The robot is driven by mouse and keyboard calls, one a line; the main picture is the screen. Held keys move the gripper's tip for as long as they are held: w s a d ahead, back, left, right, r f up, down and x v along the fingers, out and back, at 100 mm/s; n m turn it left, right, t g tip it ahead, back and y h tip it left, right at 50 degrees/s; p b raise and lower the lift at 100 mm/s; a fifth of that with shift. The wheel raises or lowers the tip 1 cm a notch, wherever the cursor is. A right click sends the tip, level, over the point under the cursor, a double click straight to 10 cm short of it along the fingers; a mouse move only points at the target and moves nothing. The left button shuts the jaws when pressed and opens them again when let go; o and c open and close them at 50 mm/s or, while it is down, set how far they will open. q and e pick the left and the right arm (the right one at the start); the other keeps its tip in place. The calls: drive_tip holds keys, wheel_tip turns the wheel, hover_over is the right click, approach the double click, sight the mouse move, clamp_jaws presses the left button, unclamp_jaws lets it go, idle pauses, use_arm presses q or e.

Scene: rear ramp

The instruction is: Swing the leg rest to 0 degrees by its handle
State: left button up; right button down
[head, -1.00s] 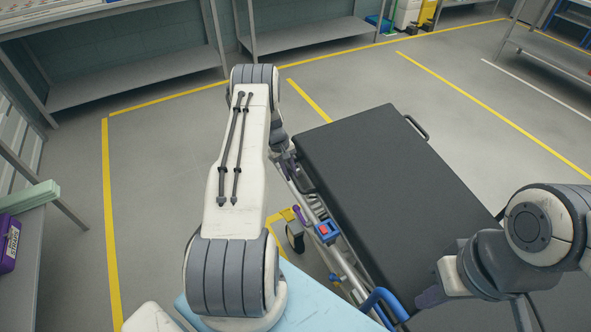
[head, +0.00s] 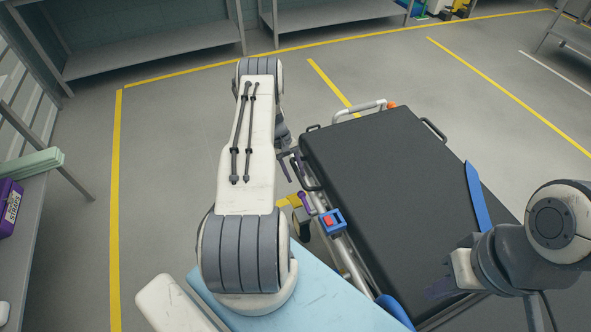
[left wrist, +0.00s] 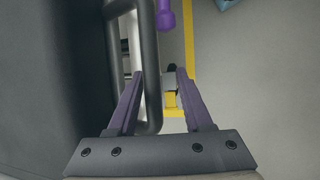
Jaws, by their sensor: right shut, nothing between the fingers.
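The leg rest (head: 375,165) is a long black padded panel in the head view, lying close to level by its look. A dark loop handle (head: 308,176) is on its left edge; the loop also shows in the left wrist view (left wrist: 151,55). My left gripper (head: 296,160) is at that handle, partly hidden behind my own arm. In the left wrist view its two purple fingers (left wrist: 160,78) stand apart, with one bar of the loop between them, nearer the left finger. My right gripper (head: 440,288) is shut and empty over the near part of the black padding.
A white rail (head: 362,108) with an orange end stands at the far end. A blue panel (head: 477,195) rises at the right edge. A blue and red fitting (head: 332,221) sits on the left side frame. The floor left of my arm is clear.

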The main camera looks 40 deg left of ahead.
use_arm(q)
drive_tip(key=shift+w+d+r, duration=0.1)
drive_tip(key=shift+w+r, duration=0.05)
drive_tip(key=shift+w, duration=0.05)
drive_tip(key=shift+r, duration=0.15)
drive_tip(key=b+v, duration=0.1)
drive_tip(key=v, duration=0.9)
